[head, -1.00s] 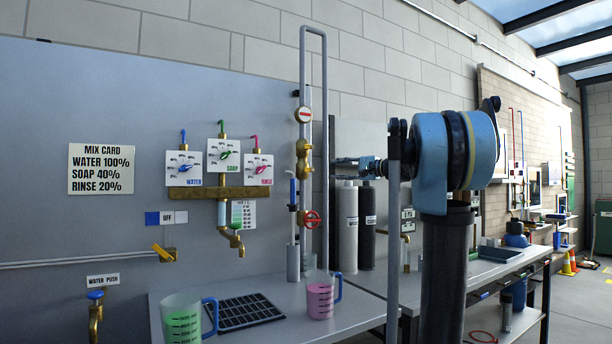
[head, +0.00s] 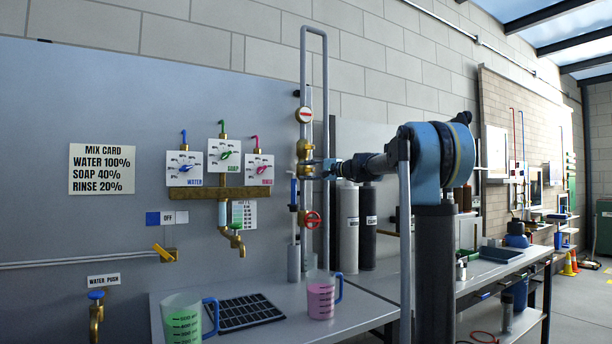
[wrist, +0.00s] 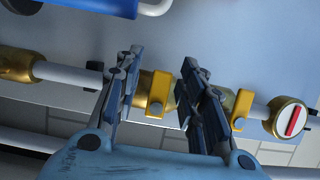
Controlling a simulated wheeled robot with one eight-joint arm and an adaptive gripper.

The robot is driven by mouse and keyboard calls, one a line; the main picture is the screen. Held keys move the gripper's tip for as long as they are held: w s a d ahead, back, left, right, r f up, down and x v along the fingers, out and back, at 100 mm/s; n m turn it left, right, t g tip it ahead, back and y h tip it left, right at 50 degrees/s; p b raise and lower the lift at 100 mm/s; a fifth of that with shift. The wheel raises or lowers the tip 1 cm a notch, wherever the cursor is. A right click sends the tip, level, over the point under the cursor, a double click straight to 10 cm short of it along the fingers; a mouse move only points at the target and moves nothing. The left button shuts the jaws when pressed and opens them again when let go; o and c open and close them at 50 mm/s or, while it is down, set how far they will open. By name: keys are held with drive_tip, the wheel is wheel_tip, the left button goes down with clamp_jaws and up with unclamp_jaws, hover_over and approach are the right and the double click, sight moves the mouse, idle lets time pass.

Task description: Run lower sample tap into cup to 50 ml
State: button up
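A thin upright pipe carries two brass taps, an upper one (head: 304,148) and a lower one (head: 304,171). My gripper (head: 318,168) is beside the lower one. In the wrist view my gripper (wrist: 161,75) is open, with one brass tap and its yellow tab (wrist: 155,96) between the fingers. I cannot tell whether a finger touches it. The other yellow tab (wrist: 242,110) is beyond the right finger. A clear cup with pink contents and a blue handle (head: 321,297) stands on the bench below.
A round red-and-white gauge (head: 304,115) is above the taps, and a red handwheel (head: 312,219) is below. Mixing dials and a brass spout (head: 237,243) are at left. A black grate (head: 244,312) lies between the cups. Two cylinders (head: 348,226) stand right.

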drive_tip(key=shift+w+a, duration=0.3)
drive_tip(key=shift+a, duration=0.2)
clamp_jaws()
drive_tip(key=shift+n, duration=0.4)
drive_tip(key=shift+w+d+f+n+g+h, duration=0.15)
drive_tip(key=shift+f+n+h, duration=0.15)
drive_tip(key=shift+n, duration=0.4)
drive_tip(key=shift+s+f+n+g+h, duration=0.1)
drive_tip(key=shift+f+n+h, duration=0.1)
drive_tip(key=shift+n+h, duration=0.4)
drive_tip(key=shift+w+d+f+n+g+h, duration=0.15)
drive_tip(key=shift+f+n+h, duration=0.1)
drive_tip(key=shift+n, duration=0.55)
drive_tip(key=shift+s+a, duration=0.1)
unclamp_jaws()
